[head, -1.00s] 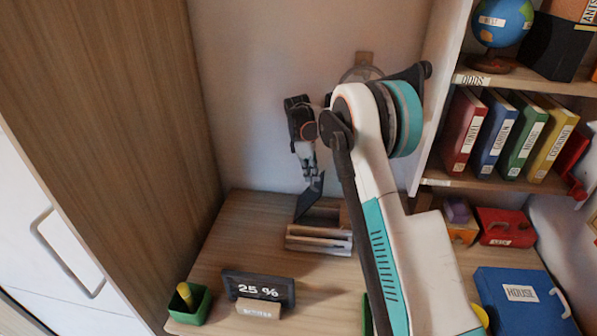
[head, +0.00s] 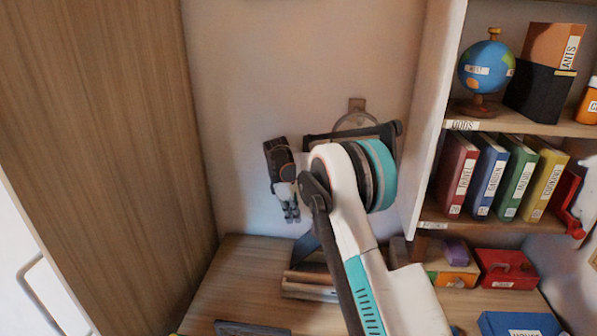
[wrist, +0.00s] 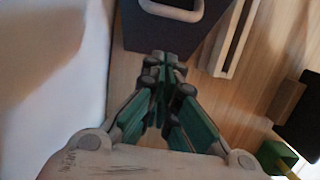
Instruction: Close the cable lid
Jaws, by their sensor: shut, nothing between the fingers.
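The cable lid (head: 304,244) is a dark flat panel standing tilted up at the back of the desk, beside a low wooden slatted box (head: 308,292). My arm hides part of both. The lid also shows in the wrist view as a dark grey panel (wrist: 205,32) with a pale handle (wrist: 172,12). My gripper (head: 291,216) points down near the wall, just above and left of the lid's upper edge. Its fingers (wrist: 164,62) are shut and empty, and overlap the lid's near edge in the wrist view. Whether they touch it I cannot tell.
A tall wooden panel (head: 100,130) stands at left. A shelf at right holds several binders (head: 487,180) and a globe (head: 486,70). A dark sign (head: 250,328) stands at the desk's front. The left desk area (head: 225,285) is clear.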

